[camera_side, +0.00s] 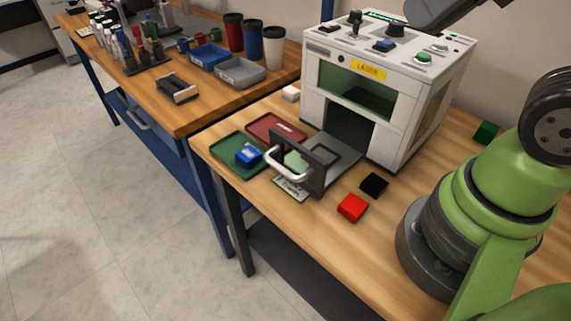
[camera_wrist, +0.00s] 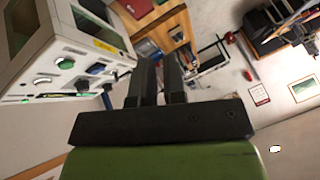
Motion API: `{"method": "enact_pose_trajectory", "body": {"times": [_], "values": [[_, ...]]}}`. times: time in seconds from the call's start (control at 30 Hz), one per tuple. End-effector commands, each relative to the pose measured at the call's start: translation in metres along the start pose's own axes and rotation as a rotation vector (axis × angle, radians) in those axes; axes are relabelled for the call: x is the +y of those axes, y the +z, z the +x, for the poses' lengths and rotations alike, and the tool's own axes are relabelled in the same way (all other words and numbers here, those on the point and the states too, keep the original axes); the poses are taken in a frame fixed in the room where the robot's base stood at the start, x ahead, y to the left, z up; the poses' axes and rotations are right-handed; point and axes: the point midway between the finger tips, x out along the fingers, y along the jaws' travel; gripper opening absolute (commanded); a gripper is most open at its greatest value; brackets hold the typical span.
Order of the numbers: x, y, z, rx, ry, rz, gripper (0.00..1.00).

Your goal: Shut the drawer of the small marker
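The small marker (camera_side: 390,85) is a white box with a dark green window and a yellow LASER label. Its drawer (camera_side: 343,158) stands pulled out through the dark opening at the lower front, showing a grey tray. The dark front panel (camera_side: 313,176) carries a pale bar handle (camera_side: 287,173). In the wrist view the marker (camera_wrist: 65,55) is at the left; the drawer cannot be made out there. My gripper (camera_wrist: 162,62) shows two dark fingers with a narrow empty gap between them. It is high up, away from the drawer; its fingers are not visible in the side view.
A pale green piece (camera_side: 296,160) shows by the handle.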

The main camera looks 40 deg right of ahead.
Motion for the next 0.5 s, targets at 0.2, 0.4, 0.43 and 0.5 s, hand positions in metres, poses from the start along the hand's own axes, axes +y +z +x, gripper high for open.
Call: {"method": "enact_pose_trajectory", "body": {"times": [0.2, 0.4, 0.43, 0.5], "values": [[-0.03, -0.024, 0.028, -0.222, 0.029, -0.424, 0.0], [-0.069, -0.033, 0.079, -0.45, 0.037, -0.916, 0.0], [-0.075, -0.032, 0.087, -0.483, 0.037, -0.99, 0.0], [-0.09, -0.027, 0.109, -0.561, 0.035, -1.162, 0.0]]}}
